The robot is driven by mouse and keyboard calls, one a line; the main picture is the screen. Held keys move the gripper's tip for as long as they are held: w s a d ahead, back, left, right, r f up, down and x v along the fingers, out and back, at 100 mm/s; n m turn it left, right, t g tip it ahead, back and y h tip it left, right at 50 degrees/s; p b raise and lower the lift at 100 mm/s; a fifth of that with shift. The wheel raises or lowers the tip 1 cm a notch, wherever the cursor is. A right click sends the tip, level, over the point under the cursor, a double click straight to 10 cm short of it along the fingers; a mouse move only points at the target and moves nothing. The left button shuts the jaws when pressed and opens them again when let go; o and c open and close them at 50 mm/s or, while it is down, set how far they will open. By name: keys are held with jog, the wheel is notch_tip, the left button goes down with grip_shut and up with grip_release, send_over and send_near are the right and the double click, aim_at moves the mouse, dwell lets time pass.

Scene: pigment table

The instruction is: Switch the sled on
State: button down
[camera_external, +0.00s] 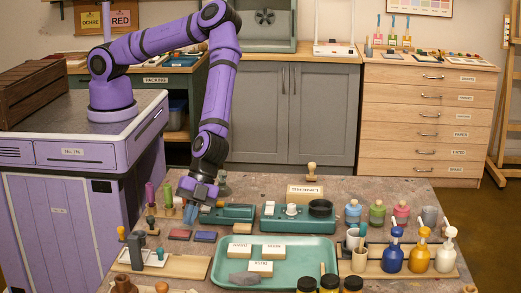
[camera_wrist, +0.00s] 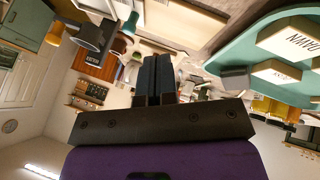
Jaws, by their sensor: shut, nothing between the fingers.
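My gripper (camera_external: 190,214) points down over the left part of the work table, just left of a long teal device (camera_external: 237,213) with a small orange part at its left end. Its dark fingers are together and empty in the wrist view (camera_wrist: 154,78). A second teal device (camera_external: 301,217) to the right carries a white knob (camera_external: 291,209) and a black dish (camera_external: 320,207). I cannot tell for certain which device is the sled, and no switch position can be read. Whether my fingertips touch anything is unclear.
A green tray (camera_external: 310,248) with labelled white blocks lies in front of the teal devices. Small stamps and coloured pads (camera_external: 180,235) sit close to my gripper. Several jars (camera_external: 376,212) and pump bottles (camera_external: 420,255) stand at the right. A wooden board (camera_external: 190,266) lies front left.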

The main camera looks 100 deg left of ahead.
jog(key=shift+v, duration=2.25)
jog(key=shift+r, duration=0.1)
jog(key=w+a+r+n+t+y, duration=0.2)
jog(key=a+r+n+t+y, duration=0.35)
jog(key=a+r, duration=2.3)
jog(key=s+a+r+n+t+y, duration=0.1)
jog(key=s+a+r+n, duration=0.2)
jog(key=s+a+r, duration=0.5)
jog(key=s+a+r+n+t+y, duration=0.1)
jog(key=s+a+r+n, duration=0.25)
jog(key=s+a, duration=0.5)
jog(key=s+a+n, duration=0.1)
jog(key=s+a, duration=0.5)
jog(key=s, duration=0.1)
jog(key=shift+s+r+n+t+h, duration=0.15)
jog(key=shift+r+n+t+h, duration=0.25)
jog(key=shift+r+h, duration=0.1)
